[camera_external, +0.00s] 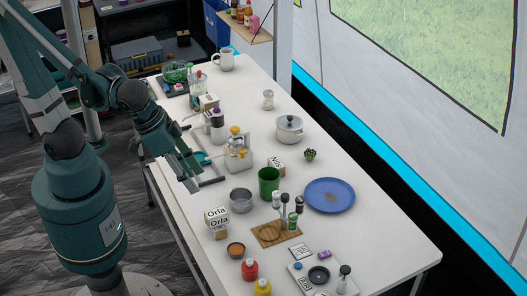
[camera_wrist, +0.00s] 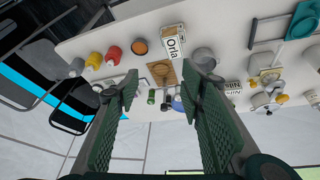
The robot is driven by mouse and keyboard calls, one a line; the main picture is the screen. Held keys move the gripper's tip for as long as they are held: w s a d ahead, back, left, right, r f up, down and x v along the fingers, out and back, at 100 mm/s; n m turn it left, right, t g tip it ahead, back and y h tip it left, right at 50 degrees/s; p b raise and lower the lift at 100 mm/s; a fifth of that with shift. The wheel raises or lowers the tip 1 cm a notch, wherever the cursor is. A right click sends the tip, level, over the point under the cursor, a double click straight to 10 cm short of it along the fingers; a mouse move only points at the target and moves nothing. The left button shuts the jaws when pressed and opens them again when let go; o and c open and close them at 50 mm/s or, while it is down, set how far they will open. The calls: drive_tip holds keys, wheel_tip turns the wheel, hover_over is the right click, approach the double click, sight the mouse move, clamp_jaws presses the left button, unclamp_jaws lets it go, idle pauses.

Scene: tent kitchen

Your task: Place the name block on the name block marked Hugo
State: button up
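An Orla block also shows at the top of the wrist view (camera_wrist: 173,40). A block marked Nils (camera_external: 276,165) stands behind the green cup. Another block (camera_external: 208,101) sits farther back; its name is too small to read. I cannot read Hugo on any block. My gripper (camera_external: 207,171) is open and empty above the table's left edge.
A metal bowl (camera_external: 241,200), green cup (camera_external: 268,179) and blue plate (camera_external: 330,194) crowd the middle. The table's right edge is fairly clear.

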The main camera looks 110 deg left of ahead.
drive_tip(key=s+d+r+m+t+h, duration=0.1)
drive_tip(key=s+r+m+t, duration=0.1)
drive_tip(key=r+m, duration=0.3)
wheel_tip(320, 180, up, 4)
drive_tip(key=shift+s+d+r+t+h, duration=0.1)
drive_tip(key=shift+s+d+t+h, duration=0.1)
drive_tip(key=shift+s+t+h, duration=0.3)
drive_tip(key=shift+s, duration=0.1)
